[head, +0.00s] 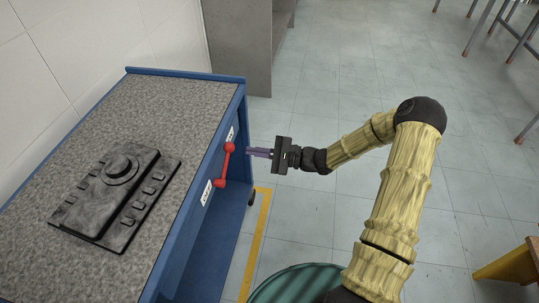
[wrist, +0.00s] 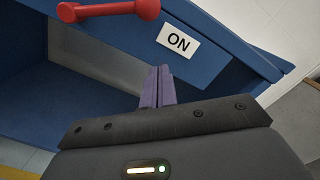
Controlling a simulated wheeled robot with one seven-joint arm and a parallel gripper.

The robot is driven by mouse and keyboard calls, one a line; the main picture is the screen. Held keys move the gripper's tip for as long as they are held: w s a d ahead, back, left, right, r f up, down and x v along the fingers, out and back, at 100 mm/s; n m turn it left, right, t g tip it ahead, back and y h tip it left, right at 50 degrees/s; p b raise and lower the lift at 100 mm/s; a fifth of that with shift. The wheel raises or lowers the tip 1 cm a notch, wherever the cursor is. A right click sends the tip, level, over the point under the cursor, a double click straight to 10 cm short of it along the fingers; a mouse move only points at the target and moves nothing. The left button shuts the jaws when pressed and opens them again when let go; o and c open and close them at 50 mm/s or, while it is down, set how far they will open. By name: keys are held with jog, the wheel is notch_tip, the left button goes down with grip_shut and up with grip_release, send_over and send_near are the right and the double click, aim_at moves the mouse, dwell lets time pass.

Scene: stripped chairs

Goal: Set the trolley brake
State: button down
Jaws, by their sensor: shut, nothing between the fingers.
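The trolley (head: 183,85) is blue with a speckled grey top. A red lever (head: 224,165) with a round knob at each end is on its side facing my arm. The lever also shows at the top of the wrist view (wrist: 105,10). A white label (head: 230,134) is by its far knob; it reads ON in the wrist view (wrist: 178,42). Another white label (head: 207,192), too small to read, is by the near knob. My gripper (head: 250,152) is shut and empty, its purple fingers (wrist: 157,80) pointing at the trolley side, just right of the far knob and apart from the lever.
A black device (head: 118,195) with a dial lies on the trolley top. A grey cabinet (head: 237,45) stands behind. A green round object (head: 297,284) is at the bottom, a wooden seat (head: 510,266) at lower right. A yellow line (head: 257,240) marks the floor.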

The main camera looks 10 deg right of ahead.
aim_at(225, 164)
jog(key=a+r, duration=0.1)
jog(key=s+a+r, duration=0.1)
jog(key=a+r+b, duration=0.1)
jog(key=shift+s+a, duration=0.3)
jog(key=shift+d+r, duration=0.1)
